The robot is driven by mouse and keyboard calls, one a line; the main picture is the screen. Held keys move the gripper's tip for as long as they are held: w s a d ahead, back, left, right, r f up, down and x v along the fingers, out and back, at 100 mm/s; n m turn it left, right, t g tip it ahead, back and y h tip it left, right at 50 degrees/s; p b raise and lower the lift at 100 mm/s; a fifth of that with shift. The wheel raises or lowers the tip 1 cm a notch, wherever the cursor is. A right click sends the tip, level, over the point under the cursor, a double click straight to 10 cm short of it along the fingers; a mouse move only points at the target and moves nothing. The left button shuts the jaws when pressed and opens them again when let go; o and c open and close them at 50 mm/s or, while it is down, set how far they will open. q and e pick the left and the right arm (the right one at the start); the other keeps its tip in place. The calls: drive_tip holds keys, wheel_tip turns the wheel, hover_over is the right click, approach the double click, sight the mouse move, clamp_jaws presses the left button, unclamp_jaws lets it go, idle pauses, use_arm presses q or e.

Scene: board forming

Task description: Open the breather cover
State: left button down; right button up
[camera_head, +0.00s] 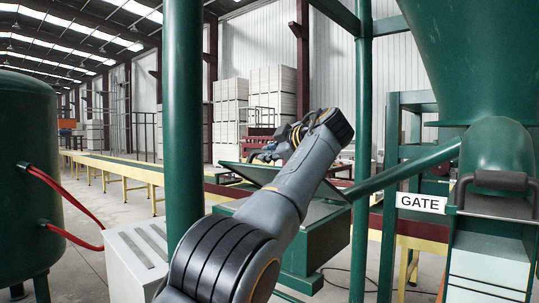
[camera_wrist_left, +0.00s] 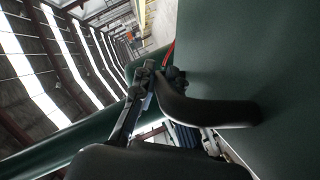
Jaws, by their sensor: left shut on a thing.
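The breather cover (camera_head: 240,171) is a flat dark green lid on a green box (camera_head: 322,240) in the middle of the head view. It is tilted, with a gap between it and the box rim. My left arm crosses in front and hides much of both. My left gripper (camera_head: 264,156) is at the cover's far left side, partly hidden by my wrist. In the left wrist view my gripper (camera_wrist_left: 150,78) is shut on a curved black handle (camera_wrist_left: 215,111). The cover's green face (camera_wrist_left: 260,60) fills the right. My right gripper is not in view.
A green post (camera_head: 183,120) stands left of the box, and a green tank (camera_head: 40,160) with red hoses is farther left. A sloping green pipe (camera_head: 405,169) and the GATE sign (camera_head: 421,203) are at the right. A grey-white cabinet (camera_head: 135,262) stands low at left.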

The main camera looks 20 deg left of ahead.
use_arm(q)
drive_tip(key=shift+a, duration=0.1)
drive_tip(key=c, duration=1.4)
unclamp_jaws()
drive_tip(key=shift+o, duration=0.3)
drive_tip(key=shift+a+f, duration=0.1)
drive_tip(key=shift+a, duration=0.1)
drive_tip(key=shift+v, duration=0.8)
drive_tip(key=v, duration=1)
drive_tip(key=shift+s+d, duration=0.1)
drive_tip(key=shift+d, duration=0.05)
